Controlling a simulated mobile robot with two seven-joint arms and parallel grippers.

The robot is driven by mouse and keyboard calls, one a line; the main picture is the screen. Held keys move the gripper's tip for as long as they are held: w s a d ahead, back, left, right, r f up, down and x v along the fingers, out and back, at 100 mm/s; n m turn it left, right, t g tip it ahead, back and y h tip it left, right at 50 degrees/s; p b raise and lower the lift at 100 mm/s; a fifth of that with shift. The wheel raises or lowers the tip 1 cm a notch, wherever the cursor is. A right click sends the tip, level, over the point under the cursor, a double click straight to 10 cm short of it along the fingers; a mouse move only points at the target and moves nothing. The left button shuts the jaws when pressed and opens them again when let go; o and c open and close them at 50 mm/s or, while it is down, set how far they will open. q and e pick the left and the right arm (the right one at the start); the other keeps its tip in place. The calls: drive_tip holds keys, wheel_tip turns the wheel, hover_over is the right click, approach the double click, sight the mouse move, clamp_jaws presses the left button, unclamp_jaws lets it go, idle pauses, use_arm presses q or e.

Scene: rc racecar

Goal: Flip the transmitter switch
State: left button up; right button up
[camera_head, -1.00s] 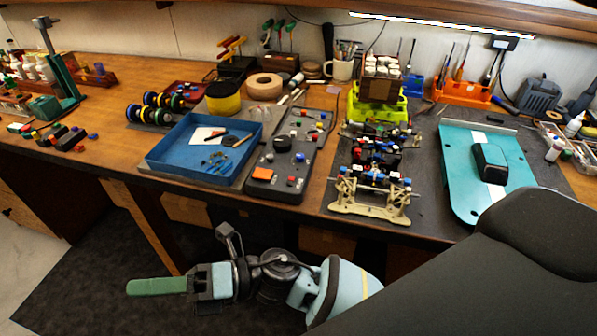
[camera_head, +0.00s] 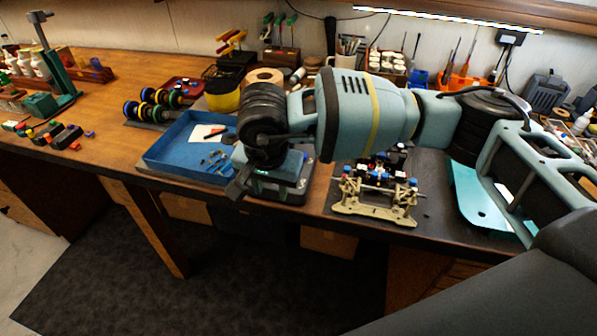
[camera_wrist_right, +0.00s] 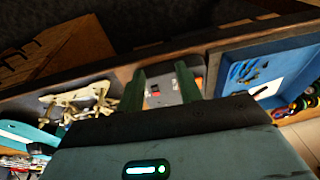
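The grey transmitter panel (camera_wrist_right: 164,96) lies on the bench between the blue tray and the car chassis. In the right wrist view it shows between my fingers, with a small red part (camera_wrist_right: 155,89) on it; I cannot tell whether this is the switch. My right gripper (camera_wrist_right: 160,68) is open and empty, its two green fingers apart. In the head view my right arm reaches in from the right, and its wrist and gripper body cover most of the panel. The fingertips are hidden there, so contact cannot be told. My left gripper is not in view.
The blue tray (camera_head: 160,166) with tools lies left of the panel. The car chassis (camera_head: 372,208) stands right of it, partly behind my arm. A teal body plate (camera_head: 470,200) lies farther right. Yellow and black tubs and tape rolls stand behind. The floor in front is clear.

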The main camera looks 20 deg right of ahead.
drive_tip(key=w+d+r+t+h, duration=0.1)
drive_tip(key=w+d+r+h, duration=0.15)
drive_tip(key=d, duration=0.25)
drive_tip(key=shift+y, duration=0.25)
drive_tip(key=shift+w+x, duration=0.2)
drive_tip(key=shift+x, duration=1.6)
drive_tip(key=shift+w+x, duration=0.2)
drive_tip(key=shift+x, duration=1.55)
drive_tip(key=shift+a, duration=0.2)
drive_tip(key=shift+r, duration=0.1)
clamp_jaws()
